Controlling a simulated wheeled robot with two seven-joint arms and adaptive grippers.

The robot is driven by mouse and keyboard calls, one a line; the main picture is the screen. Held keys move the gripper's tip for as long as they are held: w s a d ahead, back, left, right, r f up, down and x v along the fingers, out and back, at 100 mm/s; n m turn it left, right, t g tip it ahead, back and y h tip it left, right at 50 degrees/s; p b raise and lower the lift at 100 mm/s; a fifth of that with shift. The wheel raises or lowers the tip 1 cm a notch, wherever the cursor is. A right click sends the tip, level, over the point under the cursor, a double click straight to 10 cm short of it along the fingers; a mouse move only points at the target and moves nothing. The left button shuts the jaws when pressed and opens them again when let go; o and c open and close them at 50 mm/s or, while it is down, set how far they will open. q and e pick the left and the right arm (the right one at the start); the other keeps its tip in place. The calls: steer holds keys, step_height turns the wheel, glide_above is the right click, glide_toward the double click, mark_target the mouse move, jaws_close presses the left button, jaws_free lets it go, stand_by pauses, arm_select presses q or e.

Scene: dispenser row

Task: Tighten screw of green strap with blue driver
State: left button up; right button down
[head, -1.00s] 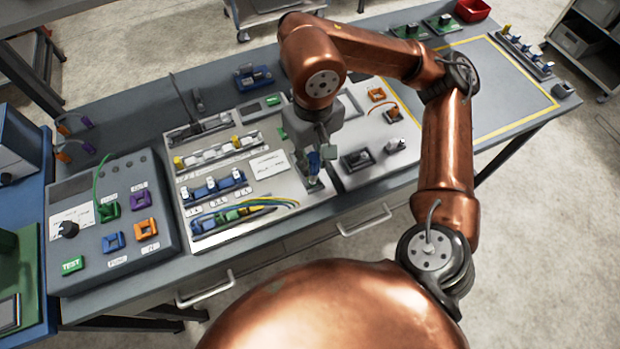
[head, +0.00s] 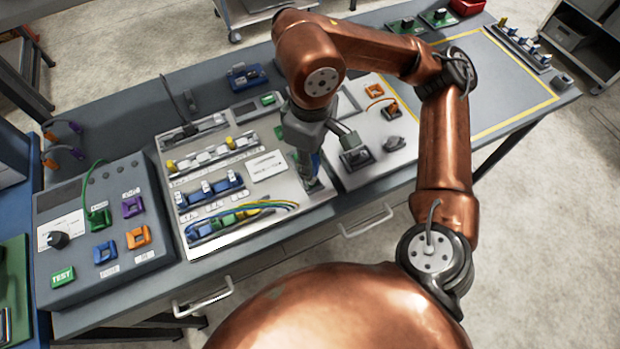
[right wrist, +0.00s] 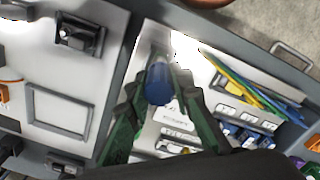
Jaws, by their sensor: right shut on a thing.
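My right gripper (head: 307,172) is over the right front part of the light panel, shut on the blue driver (head: 316,160). In the right wrist view the driver's blue handle (right wrist: 158,84) stands between the two green-tinted fingers (right wrist: 160,100). The driver's lower end is not clear, so I cannot tell whether it touches anything. A green piece (head: 228,219) sits in the front terminal row, left of the gripper, between blue and yellow pieces. I cannot make out its screw. My left gripper is not in view.
Curved coloured wires (head: 270,204) run from the front row toward the gripper. A row of blue terminals (head: 210,190) lies behind it. A grey test box (head: 105,222) stands at left. A dark fixture (head: 356,158) is close right of the gripper. The yellow-outlined mat (head: 490,85) is clear.

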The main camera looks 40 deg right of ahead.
stand_by(0.4)
steer(key=shift+f+b, duration=0.45)
steer(key=shift+f, duration=0.1)
